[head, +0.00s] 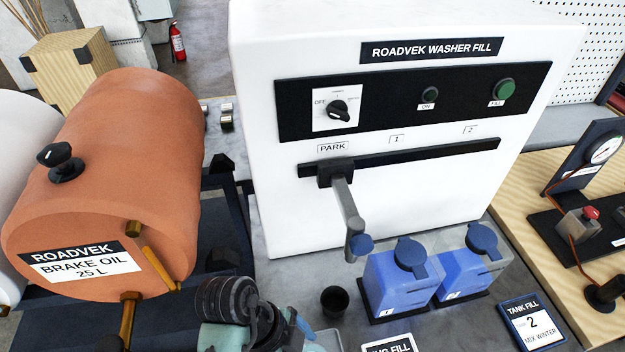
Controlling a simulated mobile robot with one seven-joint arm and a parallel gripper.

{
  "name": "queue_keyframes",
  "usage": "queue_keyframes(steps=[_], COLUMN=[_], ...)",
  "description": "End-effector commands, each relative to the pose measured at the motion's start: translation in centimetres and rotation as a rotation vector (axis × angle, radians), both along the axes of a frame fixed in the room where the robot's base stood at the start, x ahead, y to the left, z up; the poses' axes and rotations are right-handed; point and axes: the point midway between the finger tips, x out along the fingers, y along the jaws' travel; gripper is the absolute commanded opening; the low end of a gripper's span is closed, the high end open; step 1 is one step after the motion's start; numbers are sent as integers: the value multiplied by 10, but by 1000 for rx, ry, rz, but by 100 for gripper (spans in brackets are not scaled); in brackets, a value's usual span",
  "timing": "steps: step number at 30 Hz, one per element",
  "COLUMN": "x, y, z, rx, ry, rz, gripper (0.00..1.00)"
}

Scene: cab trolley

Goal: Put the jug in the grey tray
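My gripper (262,322) is at the bottom edge, left of centre, seen from behind the dark ribbed wrist. Its fingertips are hidden or out of frame, so I cannot see whether it is open or shut. A small piece of something blue (303,324) shows just right of it, mostly hidden; I cannot tell if this is the jug. A pale grey-green rounded edge (327,340) is cut off by the bottom of the picture; I cannot tell if it is the grey tray. No whole jug or tray shows.
A white washer-fill machine (400,190) has a spout (350,215) at PARK. An orange brake-oil drum (115,170) is at left; a TANK FILL card (531,323) lies right.

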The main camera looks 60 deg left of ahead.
Motion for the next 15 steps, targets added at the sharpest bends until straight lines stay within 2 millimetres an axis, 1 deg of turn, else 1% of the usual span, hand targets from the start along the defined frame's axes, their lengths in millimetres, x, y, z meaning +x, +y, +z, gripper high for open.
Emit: queue_keyframes(steps=[1, 2, 6, 10, 15], x=[-3, -4, -9, -12, -14], y=[4, 4, 9, 12, 14], z=[13, 21, 38, 46, 50], rx=[4, -1, -1, -1, -1], ry=[-4, 1, 1, 1, 1], rz=[3, 2, 1, -1, 0], gripper=[100, 100, 100, 100, 100])
